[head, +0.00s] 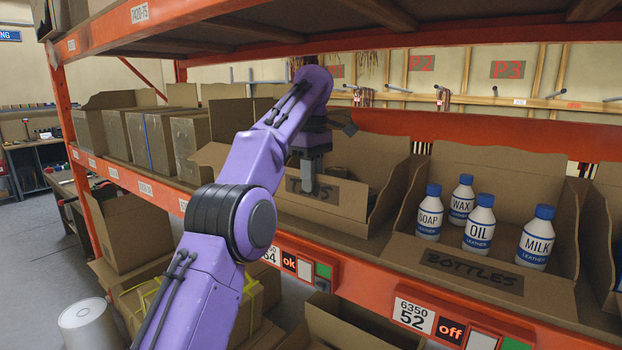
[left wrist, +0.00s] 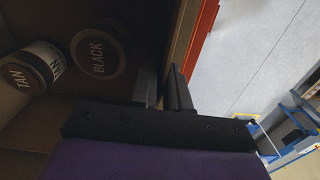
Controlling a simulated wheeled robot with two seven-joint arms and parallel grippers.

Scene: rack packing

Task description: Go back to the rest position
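My left gripper (head: 307,178) is at the front of the cardboard box labelled TINS (head: 345,191), its fingers pointing down by the front wall. In the left wrist view its two fingers (left wrist: 163,90) stand a small gap apart with no tin between them. The box's wall edge runs up to the gap; I cannot tell whether they touch it. In that view a tin marked BLACK (left wrist: 98,52) and a tin marked TAN (left wrist: 30,75) lie inside the box, with another label partly showing beside TAN. My right gripper is out of view.
An orange shelf beam (head: 365,290) runs below the boxes, and another (head: 150,25) above. The BOTTLES box (head: 540,290), holding several white bottles with blue caps, stands to the right. More cardboard boxes (head: 130,230) sit below. Open floor (head: 45,265) lies at left.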

